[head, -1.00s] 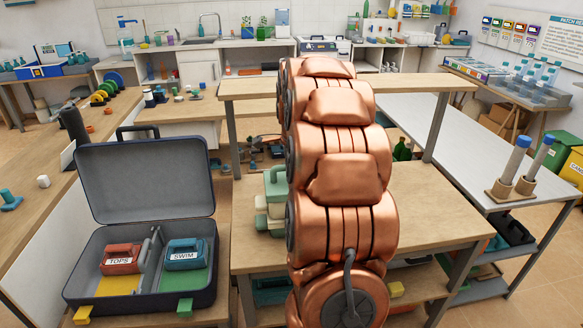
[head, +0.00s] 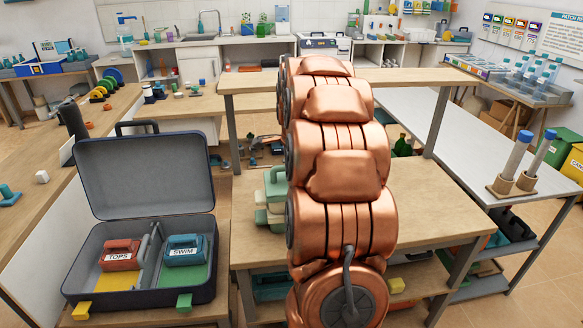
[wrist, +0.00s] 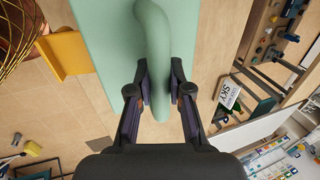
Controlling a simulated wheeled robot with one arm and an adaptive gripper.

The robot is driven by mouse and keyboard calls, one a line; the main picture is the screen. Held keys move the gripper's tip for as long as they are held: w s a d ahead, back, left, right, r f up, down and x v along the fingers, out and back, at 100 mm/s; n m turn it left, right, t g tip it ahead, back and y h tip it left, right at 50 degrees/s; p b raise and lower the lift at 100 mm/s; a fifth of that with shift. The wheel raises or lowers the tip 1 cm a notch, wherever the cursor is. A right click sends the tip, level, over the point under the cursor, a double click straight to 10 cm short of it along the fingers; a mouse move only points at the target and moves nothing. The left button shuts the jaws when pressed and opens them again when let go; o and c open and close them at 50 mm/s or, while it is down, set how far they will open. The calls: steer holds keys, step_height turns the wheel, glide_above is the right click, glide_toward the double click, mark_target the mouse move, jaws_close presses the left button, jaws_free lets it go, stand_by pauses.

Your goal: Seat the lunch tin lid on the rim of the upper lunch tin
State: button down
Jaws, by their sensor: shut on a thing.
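A mint-green lid (wrist: 106,45) with a thick rounded handle (wrist: 154,40) fills the top of the wrist view. My gripper (wrist: 160,92) is shut on this handle, one finger on each side. In the head view a mint-green piece with a handle (head: 272,184), which looks like the lid, shows just left of my copper arm. Pale cream and green parts (head: 264,217), apparently the lunch tins, show below it on the wooden table. My arm hides their right side, so I cannot tell whether the lid touches the upper rim. My gripper is hidden in the head view.
The wooden table (head: 425,205) is clear to the right of my arm. A raised shelf (head: 250,82) runs behind it. An open grey case (head: 140,222) with TOPS and SWIM boxes stands at left. A yellow tab (wrist: 66,56) shows beside the lid in the wrist view.

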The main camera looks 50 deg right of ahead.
steer(key=c, duration=1)
jaws_free()
steer(key=v, duration=1.2)
